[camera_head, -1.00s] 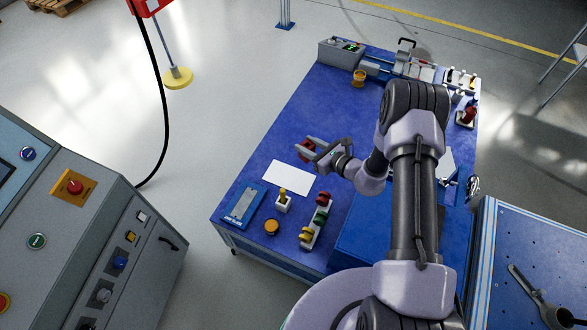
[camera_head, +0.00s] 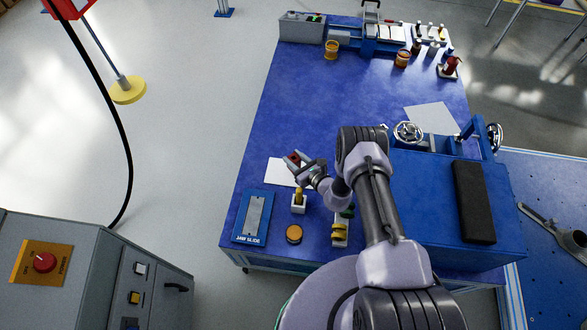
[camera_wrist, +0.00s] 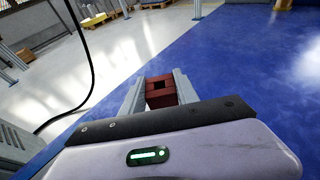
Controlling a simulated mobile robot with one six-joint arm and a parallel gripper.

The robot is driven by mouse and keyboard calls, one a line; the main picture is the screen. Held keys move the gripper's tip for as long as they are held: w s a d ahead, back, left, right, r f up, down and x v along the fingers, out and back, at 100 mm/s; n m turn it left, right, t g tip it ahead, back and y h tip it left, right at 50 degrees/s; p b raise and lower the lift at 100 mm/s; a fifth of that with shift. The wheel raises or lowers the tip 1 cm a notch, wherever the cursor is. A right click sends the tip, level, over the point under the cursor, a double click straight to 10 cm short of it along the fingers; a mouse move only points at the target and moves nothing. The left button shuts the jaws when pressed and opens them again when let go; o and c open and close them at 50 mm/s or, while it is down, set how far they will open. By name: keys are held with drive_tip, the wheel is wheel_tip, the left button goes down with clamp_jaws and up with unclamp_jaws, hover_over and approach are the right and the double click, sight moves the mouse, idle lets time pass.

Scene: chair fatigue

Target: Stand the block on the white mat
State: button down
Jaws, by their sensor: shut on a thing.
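The dark red block (camera_wrist: 161,96) is between the two fingers of my gripper (camera_wrist: 160,92) in the wrist view, and a square hole shows in it. In the head view a bit of the red block (camera_head: 293,158) shows at the tip of my gripper (camera_head: 294,160). The white mat (camera_head: 278,174) lies on the blue table, and my gripper is over its upper right part, hiding some of it. The gap between block and mat cannot be told clearly.
A white holder with a yellow-topped piece (camera_head: 299,203) stands just below the mat. A blue jaw slide tray (camera_head: 252,218), an orange round piece (camera_head: 294,234) and a white rack (camera_head: 340,234) are nearby. The table's left half beyond the mat is clear.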

drive_tip(key=shift+f+b, duration=1.1)
drive_tip(key=shift+f, duration=1.05)
drive_tip(key=c, duration=0.9)
unclamp_jaws()
drive_tip(key=shift+r, duration=0.15)
